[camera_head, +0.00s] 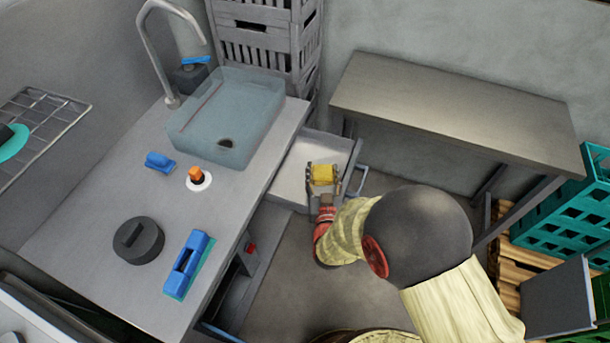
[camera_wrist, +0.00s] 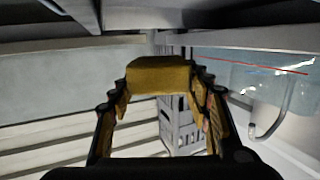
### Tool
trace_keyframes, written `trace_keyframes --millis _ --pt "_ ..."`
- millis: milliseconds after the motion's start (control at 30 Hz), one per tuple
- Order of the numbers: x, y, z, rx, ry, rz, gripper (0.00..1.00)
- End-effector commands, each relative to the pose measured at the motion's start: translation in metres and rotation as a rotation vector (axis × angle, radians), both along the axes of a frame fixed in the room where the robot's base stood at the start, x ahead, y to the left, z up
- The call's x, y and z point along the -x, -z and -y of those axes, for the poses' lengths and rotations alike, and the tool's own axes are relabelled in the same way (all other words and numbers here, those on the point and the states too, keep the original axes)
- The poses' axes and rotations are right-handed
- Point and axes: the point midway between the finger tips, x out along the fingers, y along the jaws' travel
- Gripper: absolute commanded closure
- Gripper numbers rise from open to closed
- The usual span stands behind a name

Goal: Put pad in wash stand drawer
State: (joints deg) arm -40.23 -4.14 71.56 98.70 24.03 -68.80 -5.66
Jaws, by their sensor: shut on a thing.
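The yellow pad (camera_head: 322,174) is held between the fingers of my gripper (camera_head: 322,188). It also shows in the wrist view as a yellow-brown block (camera_wrist: 160,76) between the two fingertips (camera_wrist: 160,95). The wash stand drawer (camera_head: 343,150) is pulled open from the right side of the wash stand (camera_head: 100,210), below the sink. In the head view, my gripper and the pad appear over the open drawer. Their height above its floor is hard to tell. The part of the drawer behind my gripper is hidden.
A glass basin (camera_head: 222,115) and tap stand on the wash stand, with blue tools and a dark round weight (camera_head: 137,240). A metal table (camera_head: 450,105) is at the right, grey crates (camera_head: 262,35) at the back, green crates (camera_head: 565,205) at far right.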

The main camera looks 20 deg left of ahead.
Motion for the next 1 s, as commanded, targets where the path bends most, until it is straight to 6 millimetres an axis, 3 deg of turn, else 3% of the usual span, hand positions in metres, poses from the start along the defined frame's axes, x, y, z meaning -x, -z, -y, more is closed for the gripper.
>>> trace_keyframes --millis 133,400,667,900,1000 --pt "-0.022 0.018 -0.027 -0.002 -0.001 0.002 0.76" --pt "-0.044 0.061 -0.054 0.0 0.0 0.0 0.76" --pt "-0.052 0.073 -0.063 0.0 0.0 0.001 0.76" --pt "-0.053 0.105 -0.064 0.0 0.001 0.0 0.76" --pt "-0.054 0.106 -0.064 0.0 0.001 0.002 0.76"
